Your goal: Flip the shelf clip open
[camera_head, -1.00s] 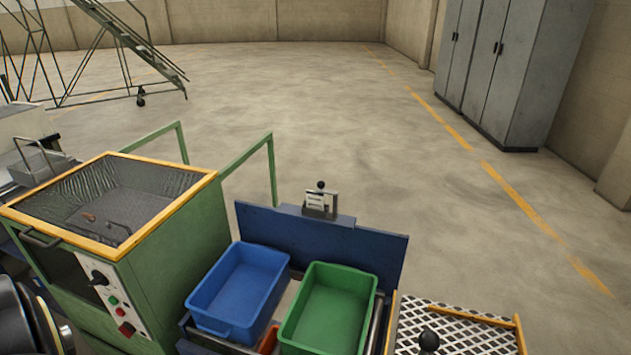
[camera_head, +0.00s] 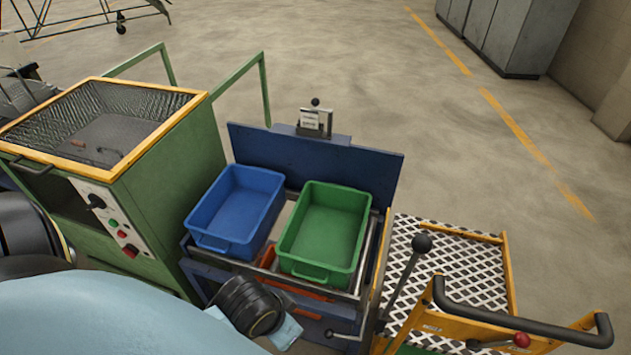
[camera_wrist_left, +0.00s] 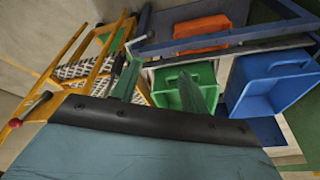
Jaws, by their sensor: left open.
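The likely shelf clip is a small grey fitting (camera_head: 314,122) with a white label and a black ball knob on top. It stands at the top edge of the blue back panel (camera_head: 335,165), behind two bins, and looks upright. I cannot make out its hinge. My left arm comes in low at the left and ends near the front of the bin stand, well short of the fitting. In the left wrist view my left gripper (camera_wrist_left: 158,64) shows two dark green fingers apart, with nothing visible between them. The right gripper is not in view.
A blue bin (camera_head: 236,212) and a green bin (camera_head: 325,232) sit on the stand. A green machine (camera_head: 165,200) with a mesh-lined top is at left. A lever (camera_head: 405,275) and an orange-framed mesh platform (camera_head: 455,265) are at right. Open floor lies behind.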

